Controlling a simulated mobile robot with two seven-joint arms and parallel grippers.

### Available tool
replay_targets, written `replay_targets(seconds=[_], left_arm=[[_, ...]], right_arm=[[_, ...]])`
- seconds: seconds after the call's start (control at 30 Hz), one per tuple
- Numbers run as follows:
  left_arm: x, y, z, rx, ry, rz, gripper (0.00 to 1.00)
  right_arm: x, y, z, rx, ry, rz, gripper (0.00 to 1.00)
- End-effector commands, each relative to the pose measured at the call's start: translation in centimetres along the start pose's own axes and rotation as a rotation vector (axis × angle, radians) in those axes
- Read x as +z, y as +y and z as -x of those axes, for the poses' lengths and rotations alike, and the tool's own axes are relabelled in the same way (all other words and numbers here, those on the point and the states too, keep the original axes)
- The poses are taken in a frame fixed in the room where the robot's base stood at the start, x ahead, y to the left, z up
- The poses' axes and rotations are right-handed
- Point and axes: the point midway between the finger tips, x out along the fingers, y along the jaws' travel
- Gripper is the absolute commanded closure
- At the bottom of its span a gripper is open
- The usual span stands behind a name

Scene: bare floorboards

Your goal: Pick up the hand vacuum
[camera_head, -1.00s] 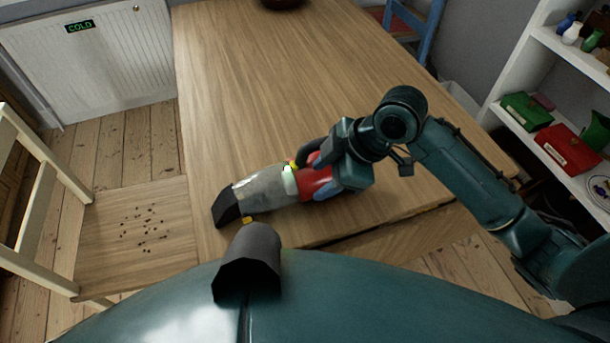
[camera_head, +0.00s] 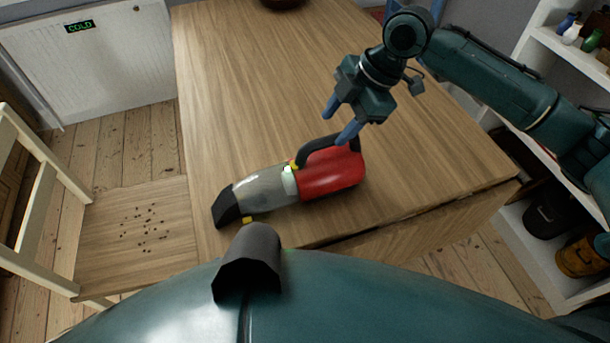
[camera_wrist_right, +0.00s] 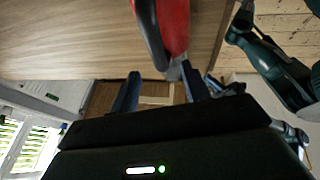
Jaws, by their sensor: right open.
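In the right wrist view the red body and black handle of the vacuum (camera_wrist_right: 174,24) show at the top, beyond the open fingers (camera_wrist_right: 158,90). I cannot tell if a finger touches the handle. My left gripper is not in view.
A wooden chair (camera_head: 137,222) with dark crumbs on its seat stands at the left. A white cabinet (camera_head: 95,62) with a COLD sign is at the back left. White shelves (camera_head: 541,52) stand at the right.

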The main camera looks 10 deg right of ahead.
Motion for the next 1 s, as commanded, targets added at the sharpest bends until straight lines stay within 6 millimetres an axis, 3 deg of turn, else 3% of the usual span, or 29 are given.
replay_targets(seconds=[0.6,0.87,1.0], left_arm=[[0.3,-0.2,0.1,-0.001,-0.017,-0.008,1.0],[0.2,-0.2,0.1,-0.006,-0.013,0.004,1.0],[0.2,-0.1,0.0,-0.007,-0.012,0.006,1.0]], right_arm=[[0.0,0.2,-6.9,0.0,0.0,-0.001,0.53],[0.0,0.2,-7.3,0.001,-0.001,0.0,0.53],[0.0,0.2,-7.2,0.001,-0.001,0.0,0.64]])
